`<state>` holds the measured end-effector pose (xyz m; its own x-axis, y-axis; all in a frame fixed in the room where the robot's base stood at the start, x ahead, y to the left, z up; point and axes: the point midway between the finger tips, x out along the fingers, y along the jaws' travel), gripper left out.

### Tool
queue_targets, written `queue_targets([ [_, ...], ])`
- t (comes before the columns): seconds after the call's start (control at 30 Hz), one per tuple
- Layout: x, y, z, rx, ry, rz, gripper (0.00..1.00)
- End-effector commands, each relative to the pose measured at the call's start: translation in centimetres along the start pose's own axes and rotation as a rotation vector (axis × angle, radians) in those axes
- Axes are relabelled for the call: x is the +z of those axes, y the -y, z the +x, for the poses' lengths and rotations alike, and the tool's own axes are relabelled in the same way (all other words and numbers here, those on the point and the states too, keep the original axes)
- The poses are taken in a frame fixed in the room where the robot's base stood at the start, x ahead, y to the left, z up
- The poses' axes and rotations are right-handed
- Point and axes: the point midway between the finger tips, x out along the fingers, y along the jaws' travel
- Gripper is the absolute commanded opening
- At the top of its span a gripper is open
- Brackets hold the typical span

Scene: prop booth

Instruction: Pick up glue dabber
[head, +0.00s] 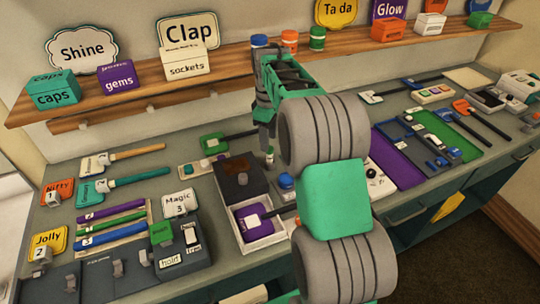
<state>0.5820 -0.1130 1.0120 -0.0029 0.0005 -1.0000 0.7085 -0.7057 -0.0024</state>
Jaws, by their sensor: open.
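My gripper (268,140) points down over the middle of the bench, near the dark box with the brown patch. Its jaws are open, and much of them is hidden by my own arm. A small upright piece with a pale body and green band (270,155) shows right at the fingertips; it may be the glue dabber, but it is too small to be sure. I cannot tell whether the fingers touch it. A blue-topped round jar (285,181) stands just below it in the picture, partly beside my arm.
A dark box (238,174) and a white tray (262,243) with a purple block stand close by. A green-ended tool (213,143) lies behind. Brushes and coloured sticks (110,222) fill the left. A wooden shelf (215,72) with boxes and signs runs above the bench.

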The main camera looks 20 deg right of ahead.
Motion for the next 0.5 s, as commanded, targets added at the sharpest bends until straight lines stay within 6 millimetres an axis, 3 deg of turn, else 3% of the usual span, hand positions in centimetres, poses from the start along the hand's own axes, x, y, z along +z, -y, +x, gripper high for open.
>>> queue_targets([
  [0.3, 0.5, 0.2, 5.0, -0.002, 0.002, 0.006, 0.49],
  [0.5, 0.4, 0.1, 6.0, 0.003, -0.001, 0.006, 0.49],
])
